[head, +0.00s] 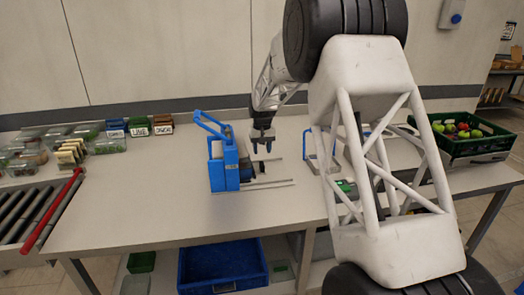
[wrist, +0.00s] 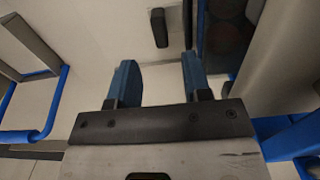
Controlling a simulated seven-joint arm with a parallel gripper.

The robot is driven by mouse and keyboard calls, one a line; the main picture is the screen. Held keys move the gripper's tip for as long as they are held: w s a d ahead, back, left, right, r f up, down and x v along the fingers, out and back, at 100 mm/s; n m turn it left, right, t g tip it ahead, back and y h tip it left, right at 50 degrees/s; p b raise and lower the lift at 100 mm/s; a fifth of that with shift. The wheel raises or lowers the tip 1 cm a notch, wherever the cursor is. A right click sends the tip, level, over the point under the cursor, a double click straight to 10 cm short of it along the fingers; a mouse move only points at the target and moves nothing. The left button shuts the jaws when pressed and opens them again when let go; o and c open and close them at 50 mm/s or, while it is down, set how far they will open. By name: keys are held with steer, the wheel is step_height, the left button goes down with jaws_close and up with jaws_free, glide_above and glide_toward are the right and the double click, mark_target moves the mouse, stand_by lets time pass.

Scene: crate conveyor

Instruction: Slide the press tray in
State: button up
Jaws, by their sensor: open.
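The blue press (head: 222,165) stands on the middle of the table with its blue lever raised. Two thin rails (head: 268,185) stick out to its right, and a dark part sits between them at the press. My gripper (head: 262,148) points down just right of the press, above the rails. In the wrist view my gripper (wrist: 160,78) has its two blue fingers apart with nothing between them. A small black upright knob (wrist: 159,28) shows beyond the fingertips, not touching them. A dark tray-like part with dark red rounds (wrist: 224,35) lies to the right of it, partly cut off.
A blue-framed stand (head: 318,150) is right of my gripper, partly behind my arm; its frame shows left in the wrist view (wrist: 45,132). A green crate (head: 468,145) of produce is far right. Small labelled boxes (head: 138,127) and clear containers stand left. The table front is clear.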

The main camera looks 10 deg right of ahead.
steer(key=shift+c, duration=0.4)
steer(key=shift+d, duration=0.15)
steer(key=c, duration=0.5)
steer(key=shift+d+m, duration=0.15)
steer(key=shift+m, duration=0.25)
steer(key=shift+c, duration=1.1)
steer(key=shift+d+r+m, duration=0.1)
steer(key=shift+d+m, duration=0.2)
steer(key=shift+m, duration=0.1)
jaws_close()
steer(key=d+r+m+y, duration=0.3)
steer(key=d+m, duration=0.6)
steer(key=m, duration=0.7)
steer(key=shift+s+d+r+y, duration=0.2)
steer(key=shift+s+d+y, duration=0.1)
steer(key=shift+y, duration=0.4)
